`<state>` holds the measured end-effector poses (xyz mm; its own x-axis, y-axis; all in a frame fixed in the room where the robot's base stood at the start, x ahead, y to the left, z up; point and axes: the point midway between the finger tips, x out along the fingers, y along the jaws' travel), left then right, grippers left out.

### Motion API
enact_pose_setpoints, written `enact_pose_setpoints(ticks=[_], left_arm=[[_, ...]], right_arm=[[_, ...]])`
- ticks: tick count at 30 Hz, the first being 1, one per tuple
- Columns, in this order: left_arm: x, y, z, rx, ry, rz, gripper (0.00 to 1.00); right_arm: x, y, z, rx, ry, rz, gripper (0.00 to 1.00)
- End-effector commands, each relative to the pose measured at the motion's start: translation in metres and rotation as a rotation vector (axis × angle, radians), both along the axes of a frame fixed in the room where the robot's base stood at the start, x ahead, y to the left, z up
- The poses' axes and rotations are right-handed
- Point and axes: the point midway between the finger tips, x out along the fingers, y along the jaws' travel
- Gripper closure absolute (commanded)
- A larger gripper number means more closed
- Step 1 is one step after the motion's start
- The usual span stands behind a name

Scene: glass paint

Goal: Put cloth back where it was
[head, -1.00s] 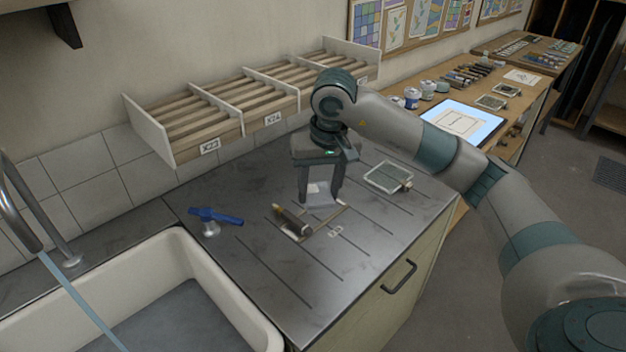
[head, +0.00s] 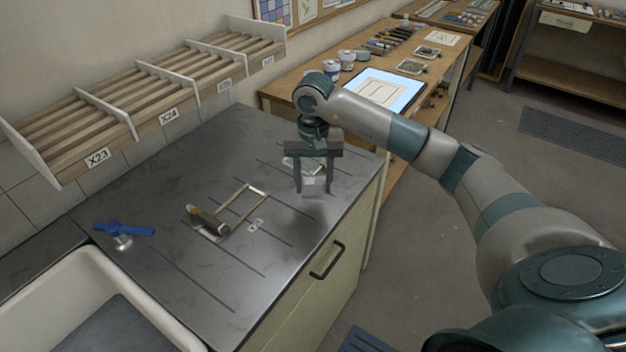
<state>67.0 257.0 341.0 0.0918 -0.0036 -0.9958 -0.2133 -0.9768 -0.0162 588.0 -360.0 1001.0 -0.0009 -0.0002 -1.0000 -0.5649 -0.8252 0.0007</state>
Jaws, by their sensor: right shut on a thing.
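My right gripper (head: 313,187) points down over the right part of the steel counter (head: 225,292). It is shut on a small pale, whitish cloth (head: 312,186) between its fingertips. The cloth appears to be held a little above the counter, near its right edge. A glass piece (head: 289,163) lies on the counter behind the gripper and is partly hidden by it. My left gripper does not show.
A wooden frame (head: 262,190) with a dark roller-like tool (head: 208,218) lies mid-counter. A labelled slatted rack (head: 150,103) is on the wall. A wooden bench (head: 283,90) with a lit panel (head: 385,88) stands behind.

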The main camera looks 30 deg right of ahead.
Motion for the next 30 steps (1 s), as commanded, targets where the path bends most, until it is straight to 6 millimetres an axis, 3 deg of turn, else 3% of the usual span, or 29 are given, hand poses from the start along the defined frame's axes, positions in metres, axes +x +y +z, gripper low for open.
enact_pose_setpoints(ticks=[8, 21, 30], left_arm=[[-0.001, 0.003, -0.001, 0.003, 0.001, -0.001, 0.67], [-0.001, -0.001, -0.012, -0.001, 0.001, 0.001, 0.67], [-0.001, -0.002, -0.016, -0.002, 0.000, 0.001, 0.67]], right_arm=[[0.000, 0.000, -0.003, 0.000, 0.000, 0.000, 0.72], [0.000, 0.000, -0.036, 0.001, 0.001, 0.001, 0.72], [0.000, 0.000, -0.048, 0.001, -0.001, 0.001, 0.72]])
